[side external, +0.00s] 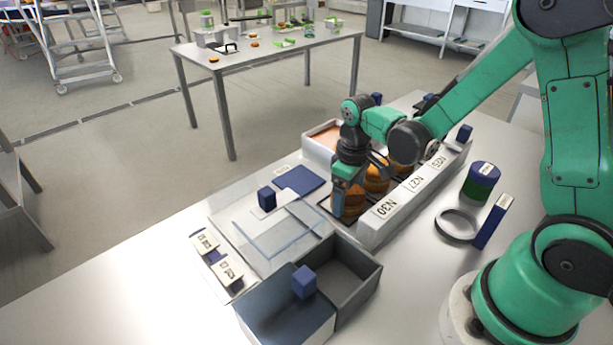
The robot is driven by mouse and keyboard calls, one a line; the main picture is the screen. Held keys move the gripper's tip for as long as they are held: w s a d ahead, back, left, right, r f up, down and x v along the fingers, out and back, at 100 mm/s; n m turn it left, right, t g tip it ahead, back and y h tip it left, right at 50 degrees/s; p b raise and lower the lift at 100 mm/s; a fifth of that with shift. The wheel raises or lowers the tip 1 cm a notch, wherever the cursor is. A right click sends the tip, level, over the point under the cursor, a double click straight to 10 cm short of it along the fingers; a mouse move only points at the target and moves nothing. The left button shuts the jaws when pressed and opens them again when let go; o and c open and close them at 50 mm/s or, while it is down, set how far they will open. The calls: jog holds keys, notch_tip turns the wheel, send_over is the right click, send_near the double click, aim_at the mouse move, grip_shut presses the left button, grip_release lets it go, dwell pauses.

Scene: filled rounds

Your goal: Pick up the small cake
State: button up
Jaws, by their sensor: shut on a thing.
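Several small round orange-brown cakes stand in a row behind a white label strip. My gripper (349,182) points down at the nearest cake (348,206), by the label N30. Its jaws are shut on this cake. The cake is still low, at the dark tray; I cannot tell whether it touches the tray. Another cake (377,180) stands just behind it, and a further one (401,170) is partly hidden by my arm.
The white label strip (398,204) runs along the row's right side. An open grey box (362,283) with a blue cube (304,282) beside it stands in front. Clear panels (262,238) lie left. A ring (445,228) and a blue-green cylinder (481,183) stand right.

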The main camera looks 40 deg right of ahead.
jog(key=shift+r, duration=0.1)
notch_tip(320, 180, up, 19)
jog(key=w+a+f+m, duration=0.1)
jog(key=w, duration=0.1)
jog(key=w+a+f+m, duration=0.1)
jog(key=w+a, duration=0.1)
jog(key=shift+a+f, duration=0.15)
jog(key=shift+a, duration=0.15)
dwell(0.4)
jog(key=s+a+f, duration=0.2)
jog(key=s+a, duration=0.7)
jog(key=s, duration=0.5)
jog(key=shift+d+f, duration=0.15)
jog(key=shift+f, duration=2.5)
